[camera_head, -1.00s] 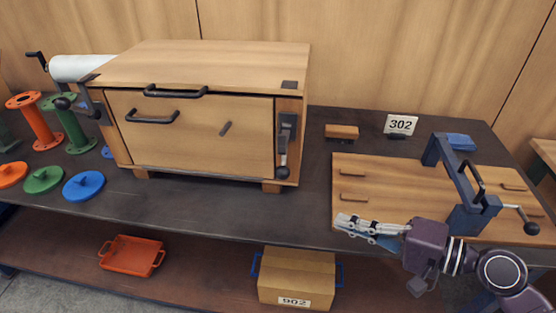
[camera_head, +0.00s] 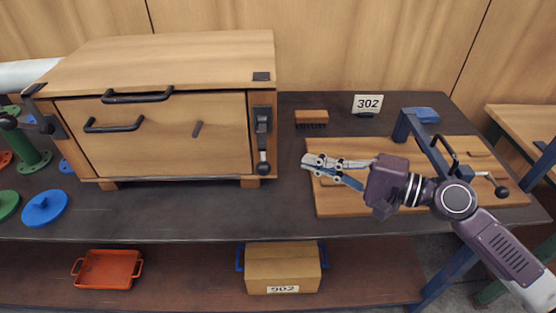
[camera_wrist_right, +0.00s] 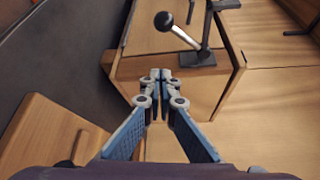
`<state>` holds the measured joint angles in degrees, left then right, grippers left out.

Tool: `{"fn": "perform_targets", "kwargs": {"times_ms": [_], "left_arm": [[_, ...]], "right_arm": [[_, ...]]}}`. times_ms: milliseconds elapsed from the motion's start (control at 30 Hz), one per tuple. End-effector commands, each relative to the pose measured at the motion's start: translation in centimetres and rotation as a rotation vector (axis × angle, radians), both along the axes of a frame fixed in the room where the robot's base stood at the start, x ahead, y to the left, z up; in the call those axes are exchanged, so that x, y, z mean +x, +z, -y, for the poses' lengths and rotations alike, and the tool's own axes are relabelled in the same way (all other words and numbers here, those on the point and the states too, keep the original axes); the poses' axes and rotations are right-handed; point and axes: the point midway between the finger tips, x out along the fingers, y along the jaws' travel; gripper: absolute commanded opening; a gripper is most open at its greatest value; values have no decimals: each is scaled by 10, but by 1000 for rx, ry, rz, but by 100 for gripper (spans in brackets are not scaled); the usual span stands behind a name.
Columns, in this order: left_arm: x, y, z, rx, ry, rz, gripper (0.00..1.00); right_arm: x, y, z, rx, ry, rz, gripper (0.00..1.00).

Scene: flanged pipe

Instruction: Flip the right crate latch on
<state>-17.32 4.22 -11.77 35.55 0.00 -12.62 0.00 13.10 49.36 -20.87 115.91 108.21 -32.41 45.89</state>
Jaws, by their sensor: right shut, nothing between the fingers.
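The wooden crate (camera_head: 170,135) stands on the dark bench at the left. Its right latch (camera_head: 263,130) is on the right front edge, with its lever and dark ball knob hanging down. In the right wrist view the latch lever (camera_wrist_right: 184,36) has a grey rod and black ball, ahead of the fingers. My right gripper (camera_head: 306,162) is shut and empty, to the right of the latch with a gap between them. It also shows in the right wrist view (camera_wrist_right: 160,76), not touching the latch. The left latch (camera_head: 45,120) is at the crate's left edge. My left gripper is not in view.
A brush (camera_head: 311,117) and a 302 sign (camera_head: 367,103) stand behind my gripper. A wooden board (camera_head: 335,204) with a blue clamp frame (camera_head: 428,143) lies at the right. Blue and green flanges sit at the left. A cardboard box (camera_head: 282,268) is on the lower shelf.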

Motion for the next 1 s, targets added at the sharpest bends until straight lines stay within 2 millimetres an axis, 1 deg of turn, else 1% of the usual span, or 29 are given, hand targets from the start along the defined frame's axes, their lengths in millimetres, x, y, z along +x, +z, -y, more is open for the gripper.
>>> {"fn": "perform_targets", "kwargs": {"times_ms": [33, 67, 200, 367, 400, 500, 600, 767, 1000], "left_arm": [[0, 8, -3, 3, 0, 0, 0], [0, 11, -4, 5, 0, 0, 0], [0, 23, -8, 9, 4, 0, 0], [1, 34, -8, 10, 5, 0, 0], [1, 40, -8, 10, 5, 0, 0], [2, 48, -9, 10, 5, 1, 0], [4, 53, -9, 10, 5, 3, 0], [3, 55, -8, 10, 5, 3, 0], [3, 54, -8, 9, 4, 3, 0]], "right_arm": [[5, 5, -9, 3, 0, 3, 0], [8, 5, -14, 4, 0, 3, 0], [24, 2, -41, 4, 0, 1, 0], [40, -2, -70, 1, 1, 2, 0], [34, -2, -71, -2, 1, 0, 0], [16, 0, -73, -3, 3, -2, 0], [7, 1, -74, -4, 1, 0, 0], [1, 1, -76, 0, 0, 1, 0], [0, 0, -76, 0, 0, 1, 0]]}}
